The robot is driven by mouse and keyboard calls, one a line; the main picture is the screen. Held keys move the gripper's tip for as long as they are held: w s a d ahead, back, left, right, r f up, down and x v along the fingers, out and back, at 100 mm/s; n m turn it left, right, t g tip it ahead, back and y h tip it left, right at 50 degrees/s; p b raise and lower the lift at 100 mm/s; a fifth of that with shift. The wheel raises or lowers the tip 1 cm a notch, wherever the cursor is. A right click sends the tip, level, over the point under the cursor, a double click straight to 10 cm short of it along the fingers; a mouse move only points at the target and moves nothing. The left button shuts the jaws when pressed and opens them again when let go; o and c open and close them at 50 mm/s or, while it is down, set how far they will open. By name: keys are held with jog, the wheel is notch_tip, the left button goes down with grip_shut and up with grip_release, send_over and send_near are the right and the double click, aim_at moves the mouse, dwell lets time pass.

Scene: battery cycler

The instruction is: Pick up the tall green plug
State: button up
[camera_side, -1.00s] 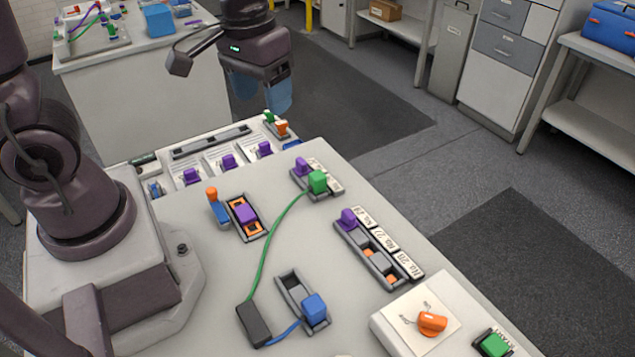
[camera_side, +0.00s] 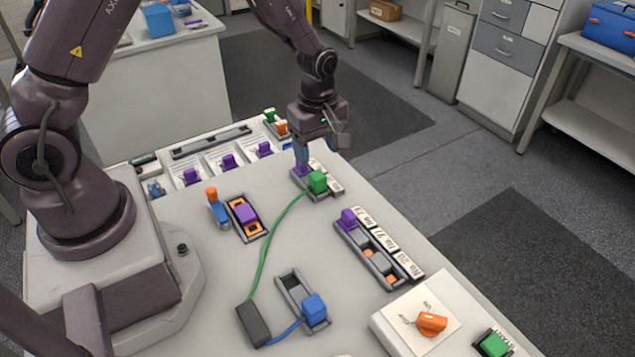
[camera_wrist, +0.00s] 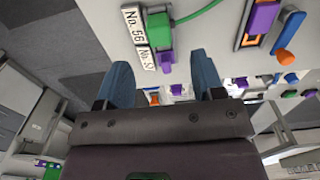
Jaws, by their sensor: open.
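A green plug (camera_side: 317,182) with a green cable sits in a small grey holder (camera_side: 322,195) near the far edge of the bench; it also shows at the top of the wrist view (camera_wrist: 159,30). A purple plug (camera_wrist: 165,61) sits beside it in the same holder. Another green plug (camera_side: 269,116) stands at the far end of the rack beside an orange one. My gripper (camera_side: 303,158) is open and empty, close above the purple plug, whose side-view outline its fingers partly hide. In the wrist view, the purple plug appears between the blue fingertips (camera_wrist: 163,72).
A three-slot strip (camera_side: 370,253) with a purple plug stands to the right. An orange-and-purple socket (camera_side: 246,217) and a blue plug with an orange top (camera_side: 217,205) stand left. The green cable (camera_side: 275,235) runs across the bench to a dark box (camera_side: 253,323). A rotary switch (camera_side: 432,323) is at front right.

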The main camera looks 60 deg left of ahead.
aim_at(317, 175)
notch_tip(317, 175, down, 9)
jog(key=shift+w+a+r, duration=0.1)
jog(key=shift+a, duration=0.05)
jog(key=c, duration=1.1)
